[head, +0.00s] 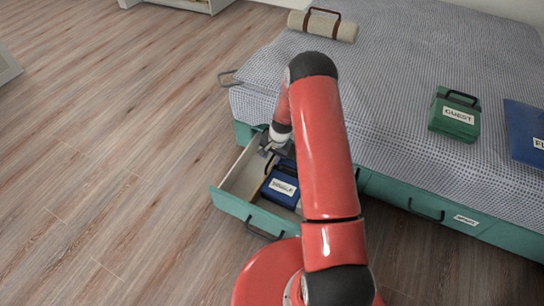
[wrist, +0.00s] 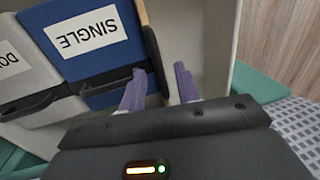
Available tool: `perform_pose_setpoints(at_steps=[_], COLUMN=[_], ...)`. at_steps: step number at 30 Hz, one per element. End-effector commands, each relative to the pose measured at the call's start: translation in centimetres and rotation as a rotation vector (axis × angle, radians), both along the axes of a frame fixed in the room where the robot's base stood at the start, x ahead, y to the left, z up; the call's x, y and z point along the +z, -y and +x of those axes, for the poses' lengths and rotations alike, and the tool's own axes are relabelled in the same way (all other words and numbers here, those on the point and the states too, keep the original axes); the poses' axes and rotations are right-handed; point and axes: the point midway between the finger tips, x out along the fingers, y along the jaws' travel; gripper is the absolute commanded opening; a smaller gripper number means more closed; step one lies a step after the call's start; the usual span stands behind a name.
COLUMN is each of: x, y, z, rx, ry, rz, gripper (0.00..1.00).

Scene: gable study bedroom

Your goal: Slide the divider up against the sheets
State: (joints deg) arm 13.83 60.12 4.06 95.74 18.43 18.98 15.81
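The divider (wrist: 153,50) is a thin tan and brown board standing in the open drawer, close beside the blue SINGLE sheet pack (wrist: 82,38). A grey pack (wrist: 25,72), its label partly cut off, lies on the other side of the blue one. In the head view the blue pack (head: 279,187) sits in the drawer, partly hidden by my arm. My gripper (wrist: 160,72) is open, with its purple fingers apart. The divider's near end shows between them, closer to the left finger; I cannot tell whether they touch. In the head view my gripper (head: 272,150) is at the drawer's far end.
The green drawer (head: 240,211) is pulled out from under the bed (head: 370,80). Its compartment right of the divider looks empty in the wrist view. A green GUEST case (head: 455,113) and a blue case (head: 526,132) lie on the bed. The wooden floor (head: 110,150) is clear.

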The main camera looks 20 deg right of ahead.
Motion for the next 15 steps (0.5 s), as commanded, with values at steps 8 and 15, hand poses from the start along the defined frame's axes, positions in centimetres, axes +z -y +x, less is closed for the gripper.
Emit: perform_pose_setpoints(at_steps=[8, 15], x=[4.2, 7.1], y=[0.6, 1.1], z=[-0.5, -1.0], rx=[-0.001, 0.0], ry=[0.003, 0.001], rz=[-0.001, -0.001], gripper=[0.32, 0.32])
